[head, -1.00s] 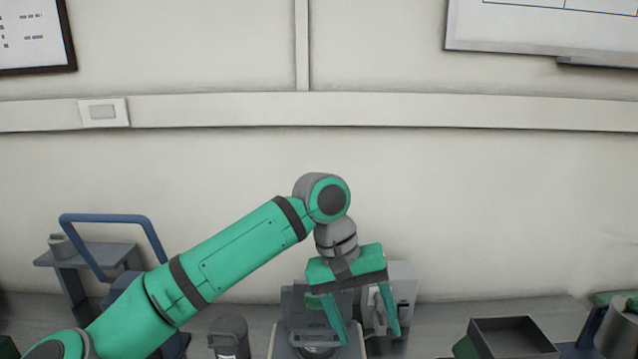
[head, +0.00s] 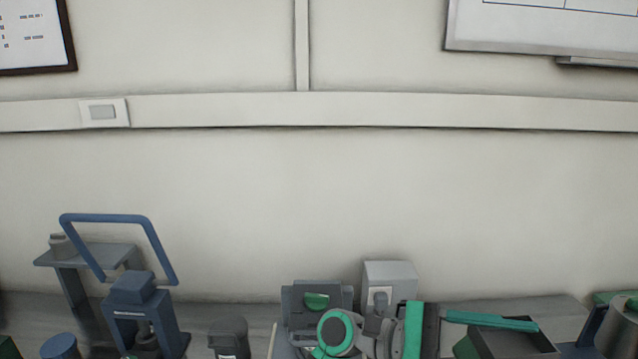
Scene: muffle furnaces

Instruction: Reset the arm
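My arm is low at the bottom of the head view, with a round green-and-grey joint left of my gripper (head: 530,326). The gripper lies turned sideways, its green-and-black body to the left and its fingers pointing right. Only one long green finger shows clearly, reaching in front of or over a dark open box (head: 512,343). The other finger cannot be made out, so I cannot tell how far apart they are. No held object is visible.
A blue handled device (head: 143,310) and a grey stand (head: 93,257) are at left, with a dark canister (head: 229,338) beside them. A grey device (head: 390,274) stands behind my wrist. A grey cylinder (head: 617,328) is at far right.

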